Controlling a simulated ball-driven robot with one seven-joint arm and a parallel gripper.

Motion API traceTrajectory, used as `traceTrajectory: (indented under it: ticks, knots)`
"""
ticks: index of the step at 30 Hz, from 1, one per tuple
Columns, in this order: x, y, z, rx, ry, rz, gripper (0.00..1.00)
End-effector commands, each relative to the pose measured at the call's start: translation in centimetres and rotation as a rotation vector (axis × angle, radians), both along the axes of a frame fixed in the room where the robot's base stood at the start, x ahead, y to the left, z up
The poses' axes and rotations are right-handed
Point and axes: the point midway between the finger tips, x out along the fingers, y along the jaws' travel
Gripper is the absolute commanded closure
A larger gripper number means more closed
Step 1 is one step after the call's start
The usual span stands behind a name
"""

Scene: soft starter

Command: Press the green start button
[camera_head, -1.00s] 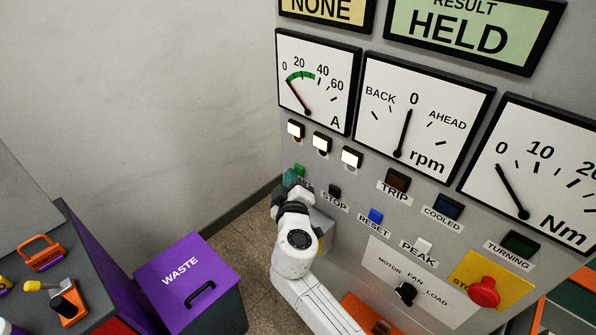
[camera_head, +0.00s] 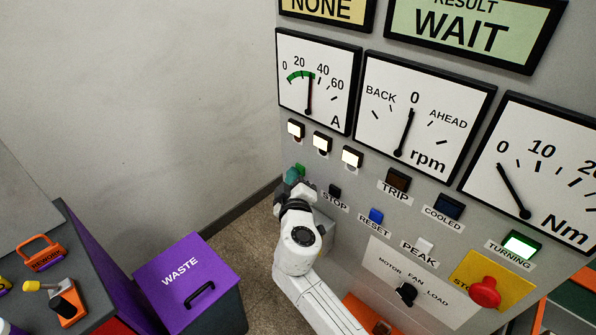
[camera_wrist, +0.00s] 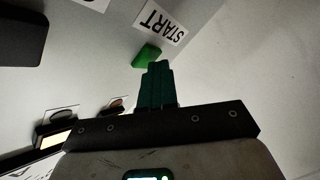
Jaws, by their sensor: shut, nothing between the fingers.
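The green start button (camera_head: 300,168) sits on the grey panel, left of the black STOP button (camera_head: 335,190). It is partly hidden by my gripper in the head view. In the wrist view the green button (camera_wrist: 147,56) shows beside the START label (camera_wrist: 163,22). My gripper (camera_head: 292,176) is shut and empty, with its teal fingers close to the button. In the wrist view the shut fingertips (camera_wrist: 158,66) overlap the button's lower edge; I cannot tell whether they touch it. The RESULT display (camera_head: 460,30) reads WAIT. The TURNING lamp (camera_head: 521,245) is lit green.
A blue RESET button (camera_head: 376,215), a white PEAK button (camera_head: 425,245) and a red stop knob (camera_head: 485,291) are on the same panel. A purple WASTE bin (camera_head: 187,272) stands at lower left. The wall side left of the panel is clear.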

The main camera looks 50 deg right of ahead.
Motion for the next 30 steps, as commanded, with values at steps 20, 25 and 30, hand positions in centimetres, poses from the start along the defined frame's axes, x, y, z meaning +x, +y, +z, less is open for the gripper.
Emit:
traceTrajectory:
  ticks: [20,25,30]
  knots:
    - [-0.1,1.7,0.0,0.000,0.001,-0.002,1.00]
    - [-0.1,1.7,0.0,0.000,0.001,-0.002,1.00]
    - [0.0,2.4,-0.1,0.000,-0.001,0.002,1.00]
